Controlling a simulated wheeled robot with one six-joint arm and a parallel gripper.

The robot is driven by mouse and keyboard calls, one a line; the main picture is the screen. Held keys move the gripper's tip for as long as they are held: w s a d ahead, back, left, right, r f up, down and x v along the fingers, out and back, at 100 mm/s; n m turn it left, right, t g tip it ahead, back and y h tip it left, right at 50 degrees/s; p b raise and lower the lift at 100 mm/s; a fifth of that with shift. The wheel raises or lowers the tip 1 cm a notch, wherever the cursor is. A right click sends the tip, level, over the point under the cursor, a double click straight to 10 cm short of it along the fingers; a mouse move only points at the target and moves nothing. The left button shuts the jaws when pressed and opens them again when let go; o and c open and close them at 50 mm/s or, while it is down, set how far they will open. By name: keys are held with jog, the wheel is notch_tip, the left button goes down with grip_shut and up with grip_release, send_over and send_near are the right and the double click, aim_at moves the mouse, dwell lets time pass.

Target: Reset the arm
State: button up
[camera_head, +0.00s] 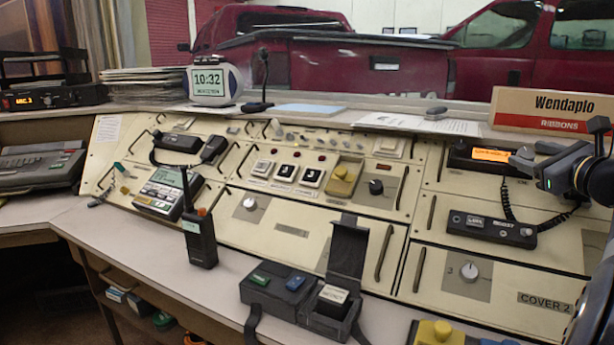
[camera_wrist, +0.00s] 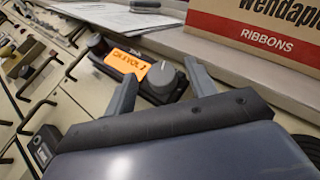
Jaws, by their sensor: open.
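My gripper (camera_head: 523,158) is at the right of the head view, above the upper right of the console. In the wrist view my gripper (camera_wrist: 163,88) has its two grey fingers spread apart with nothing held between them. A black radio unit with an orange display (camera_head: 490,154) is set in the console beside the fingers. I cannot tell whether a finger touches the unit.
A Wendaplo ribbons box (camera_head: 550,110) stands on the ledge behind the gripper. A walkie-talkie (camera_head: 199,237) stands on the front desk, left of a black box with an open lid (camera_head: 347,250). Panel handles stick up.

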jog(key=shift+a+f+m+t+h+b, duration=0.15)
jog(key=shift+m+h+b, duration=0.75)
jog(key=shift+b, duration=0.1)
jog(key=shift+a+f+m+t+h+b, duration=0.15)
jog(key=shift+m+h+b, duration=0.65)
jog(key=shift+m+b, duration=0.15)
jog(key=shift+w+a+r+m+h+b, duration=0.1)
jog(key=shift+m+h+b, duration=0.05)
jog(key=shift+m+h, duration=0.6)
jog(key=shift+s+a+r+m+h+b, duration=0.1)
jog(key=shift+m+h, duration=0.6)
jog(key=shift+h, duration=0.1)
jog(key=shift+w+a+m+h+b, duration=0.1)
jog(key=shift+m+h+b, duration=0.05)
jog(key=shift+m+h, duration=0.6)
jog(key=shift+w+a+r+m+g+h+p, duration=0.1)
jog(key=shift+m+g+h+p, duration=0.45)
jog(key=shift+m+h, duration=0.3)
jog(key=shift+r+m+g+h+p, duration=0.1)
jog(key=shift+m+g+h+p, duration=0.4)
jog(key=shift+m+h, duration=0.35)
jog(key=m+g+h+p, duration=0.1)
jog(key=m+p, duration=0.1)
jog(key=m+g+h+p, duration=0.2)
jog(key=m, duration=0.1)
jog(key=shift+w+a+h, duration=0.2)
jog(key=shift+h, duration=0.1)
jog(key=shift+m+g+h+p, duration=0.4)
jog(key=shift+m+g+p, duration=0.35)
jog(key=shift+g+p, duration=0.1)
